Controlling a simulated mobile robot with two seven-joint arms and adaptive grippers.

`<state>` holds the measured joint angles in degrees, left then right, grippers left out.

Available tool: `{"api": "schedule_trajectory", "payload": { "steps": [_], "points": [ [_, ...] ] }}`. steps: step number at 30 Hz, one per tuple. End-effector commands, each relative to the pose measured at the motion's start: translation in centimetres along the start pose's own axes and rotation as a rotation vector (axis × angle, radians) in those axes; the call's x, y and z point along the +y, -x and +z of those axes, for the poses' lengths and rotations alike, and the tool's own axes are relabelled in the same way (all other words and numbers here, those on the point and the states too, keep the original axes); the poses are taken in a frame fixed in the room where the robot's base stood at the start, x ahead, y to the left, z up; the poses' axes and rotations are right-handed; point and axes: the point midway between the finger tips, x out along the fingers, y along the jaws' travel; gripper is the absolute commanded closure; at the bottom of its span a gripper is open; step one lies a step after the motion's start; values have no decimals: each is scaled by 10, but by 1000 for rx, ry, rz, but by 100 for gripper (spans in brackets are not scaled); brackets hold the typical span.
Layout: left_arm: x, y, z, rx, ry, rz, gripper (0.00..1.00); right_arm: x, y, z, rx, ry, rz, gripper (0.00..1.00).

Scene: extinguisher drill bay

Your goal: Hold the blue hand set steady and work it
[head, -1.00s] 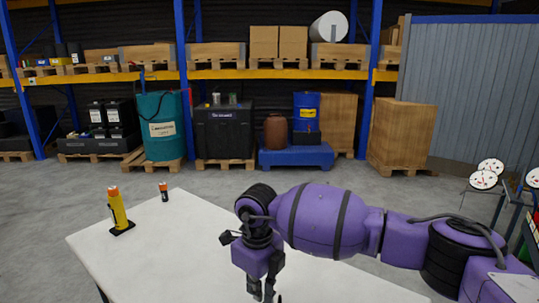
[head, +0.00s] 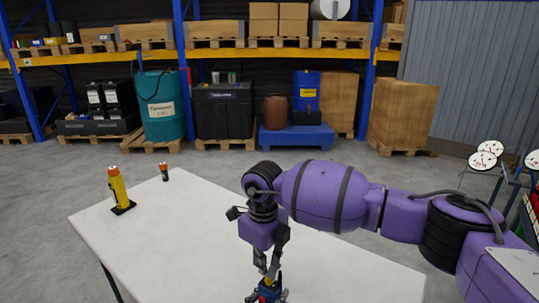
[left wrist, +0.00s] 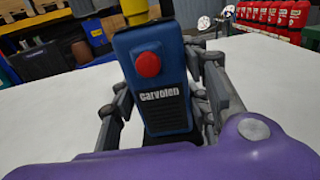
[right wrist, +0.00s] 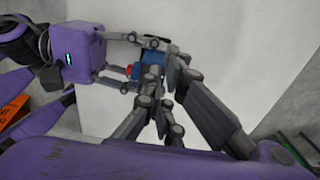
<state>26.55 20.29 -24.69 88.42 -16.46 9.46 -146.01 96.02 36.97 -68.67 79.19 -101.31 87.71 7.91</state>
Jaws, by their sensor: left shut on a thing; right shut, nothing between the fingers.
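The blue hand set (left wrist: 158,100) has a red button (left wrist: 148,64) and a dark ribbed panel with white lettering. A yellow part shows at its top. My left gripper (right wrist: 138,62) is shut around the hand set, with fingers on both sides in the left wrist view. In the head view the hand set (head: 267,291) is at the bottom edge, partly cut off. My right gripper (head: 271,268) points down just above it, shut and empty. In the right wrist view its fingers partly cover the hand set; I cannot tell whether they touch it.
The white table (head: 180,245) is mostly clear. A yellow cylinder (head: 119,188) with an orange top stands on a black base at its left, near a small dark orange-capped item (head: 164,173). Gauges (head: 483,160) stand at the right. Loaded shelves (head: 270,43) are behind.

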Motion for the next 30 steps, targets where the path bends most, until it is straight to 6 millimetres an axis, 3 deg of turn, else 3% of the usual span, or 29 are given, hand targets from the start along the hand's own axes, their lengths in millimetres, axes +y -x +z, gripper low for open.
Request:
{"api": "schedule_trajectory", "payload": {
  "steps": [21, 30],
  "points": [
    [4, 1, 0, 3, 1, 6, 99, -7, 4, 6, 1, -2, -5, 100],
    [2, 0, 0, 2, 1, 3, 99, -6, 32, 7, -2, -1, -5, 100]
  ]
}}
